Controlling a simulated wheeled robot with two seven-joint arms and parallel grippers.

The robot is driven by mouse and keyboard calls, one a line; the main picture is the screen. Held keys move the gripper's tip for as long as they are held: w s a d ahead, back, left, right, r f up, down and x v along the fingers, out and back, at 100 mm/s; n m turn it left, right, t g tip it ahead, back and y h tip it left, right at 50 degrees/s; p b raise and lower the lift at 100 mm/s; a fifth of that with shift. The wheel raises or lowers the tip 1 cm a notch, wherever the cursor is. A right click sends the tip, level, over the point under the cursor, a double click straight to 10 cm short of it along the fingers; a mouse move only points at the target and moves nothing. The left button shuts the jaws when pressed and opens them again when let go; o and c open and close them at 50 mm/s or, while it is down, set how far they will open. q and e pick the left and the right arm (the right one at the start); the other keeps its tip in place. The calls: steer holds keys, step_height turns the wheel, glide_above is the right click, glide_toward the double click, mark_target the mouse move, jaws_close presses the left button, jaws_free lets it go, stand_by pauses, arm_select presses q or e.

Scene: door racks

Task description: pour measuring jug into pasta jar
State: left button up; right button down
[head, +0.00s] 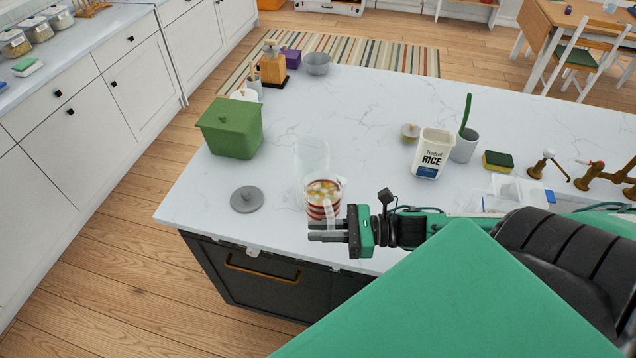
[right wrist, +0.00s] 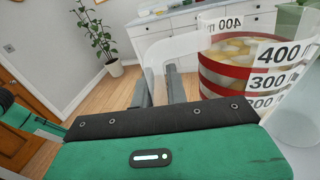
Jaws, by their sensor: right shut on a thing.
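The measuring jug (head: 324,199) is clear with red bands and number marks, and holds pale, yellowish pieces. It stands roughly upright near the counter's front edge; whether its base touches the counter I cannot tell. My right gripper (head: 312,231) is shut on its handle. In the right wrist view the handle runs between the fingers (right wrist: 162,88), with the jug (right wrist: 228,72) to their right. A clear, empty-looking jar (head: 312,156), likely the pasta jar, stands just behind the jug, its lower part overlapped by it. My left gripper is not in view.
A grey round lid (head: 247,199) lies left of the jug. A green canister (head: 231,128) stands at the counter's left, a rice container (head: 433,153) to the right. Beyond it are a grey cup (head: 464,146), sponge (head: 497,161) and brass taps (head: 590,175). The counter's back middle is clear.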

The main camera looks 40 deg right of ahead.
steer(key=r, duration=0.1)
steer(key=w+r+m, duration=0.1)
steer(key=r+m+p, duration=0.1)
steer(key=shift+w+d+r+g, duration=0.3)
steer(key=shift+w+d+r, duration=0.05)
steer(key=w+d+r+m+g+b, duration=0.1)
steer(key=w+d+r+m+b, duration=0.2)
steer(key=w+r+m+b, duration=0.3)
step_height(320, 180, up, 3)
steer(key=m+b, duration=0.1)
steer(key=b, duration=0.2)
steer(key=shift+w+g+b, duration=0.3)
steer(key=shift+w+b, duration=0.1)
steer(key=shift+f, duration=0.1)
steer(key=shift+w+d+r+m+h+b, duration=0.2)
steer(key=shift+w+r+m+h+b, duration=0.1)
steer(key=shift+r+m+b, duration=0.25)
steer(key=shift+w+d+r+m+g+b, duration=0.25)
steer(key=shift+r+m+b, duration=0.2)
steer(key=shift+b, duration=0.4)
steer(key=shift+w+d+r+m+g+b, duration=0.15)
steer(key=shift+w+r+m+b, duration=0.2)
steer(key=shift+b, duration=0.45)
stand_by(0.7)
steer(key=shift+w+r+m+b, duration=0.25)
steer(key=shift+w+m+b, duration=0.1)
steer(key=shift+b, duration=1.15)
steer(key=shift+w+d+r+m+b, duration=0.2)
steer(key=shift+w+r+m+b, duration=0.1)
steer(key=shift+b, duration=0.3)
